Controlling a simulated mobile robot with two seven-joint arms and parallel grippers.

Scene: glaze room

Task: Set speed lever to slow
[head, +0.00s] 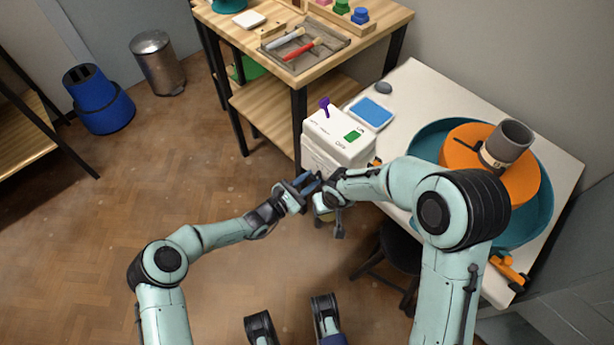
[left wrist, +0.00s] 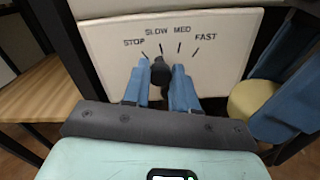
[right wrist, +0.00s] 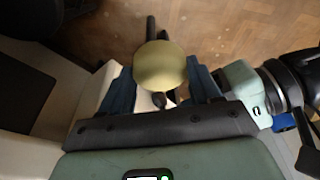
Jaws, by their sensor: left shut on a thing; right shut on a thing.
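The speed panel (left wrist: 110,45) fills the upper left wrist view, a white plate marked STOP, SLOW, MED and FAST. Its dark speed lever (left wrist: 159,70) stands between the blue fingers of my left gripper (left wrist: 160,88), which is shut on it. The lever's tip shows just below the SLOW mark, slightly to its left. My right gripper (right wrist: 162,95) is shut on a pale yellow round knob (right wrist: 160,66). This knob also shows at the right of the left wrist view (left wrist: 252,100). In the head view my left gripper (head: 302,184) is at the white machine's front.
The white machine box (head: 338,135) has a purple-knobbed lever (head: 325,106) and a green switch (head: 353,136) on top. A teal basin (head: 430,140) with an orange wheel (head: 520,180) stands on the white table. A wooden table (head: 370,22) is behind.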

